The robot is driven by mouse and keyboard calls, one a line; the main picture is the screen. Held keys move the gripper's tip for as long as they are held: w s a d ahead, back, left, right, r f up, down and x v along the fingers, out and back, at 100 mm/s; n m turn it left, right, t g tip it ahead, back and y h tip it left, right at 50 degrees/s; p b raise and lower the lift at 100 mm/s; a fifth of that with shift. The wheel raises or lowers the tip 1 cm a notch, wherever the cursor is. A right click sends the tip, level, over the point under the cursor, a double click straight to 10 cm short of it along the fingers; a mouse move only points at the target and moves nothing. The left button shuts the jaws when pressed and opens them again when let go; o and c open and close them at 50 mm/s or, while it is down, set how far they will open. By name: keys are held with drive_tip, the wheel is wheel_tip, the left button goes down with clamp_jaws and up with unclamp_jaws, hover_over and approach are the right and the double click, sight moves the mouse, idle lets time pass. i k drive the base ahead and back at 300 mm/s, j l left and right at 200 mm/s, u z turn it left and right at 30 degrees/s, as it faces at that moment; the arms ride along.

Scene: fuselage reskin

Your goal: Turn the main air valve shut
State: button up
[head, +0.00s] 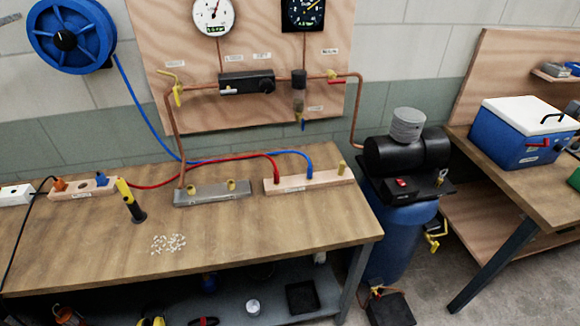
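Several valves show, and their labels are too small to read, so I cannot tell which is the main air valve. A valve with a yellow lever (177,88) sits at the left end of the copper pipe on the wall board. A valve with a red handle (337,79) sits on the pipe at the right of the board, with yellow beside it. A yellow fitting (435,236) sticks out of the blue compressor tank (400,240), low on its right side. Whether any valve is open or shut is unclear. My gripper is not in view.
A wooden workbench (110,250) stands below the board, with a black and yellow tool (131,200), hose manifolds and small white pieces on it. The compressor stands right of the bench. A second bench with a blue cooler (520,137) is farther right. Grey floor shows between the benches.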

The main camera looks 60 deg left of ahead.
sight(335, 81)
drive_tip(key=u, duration=2.3)
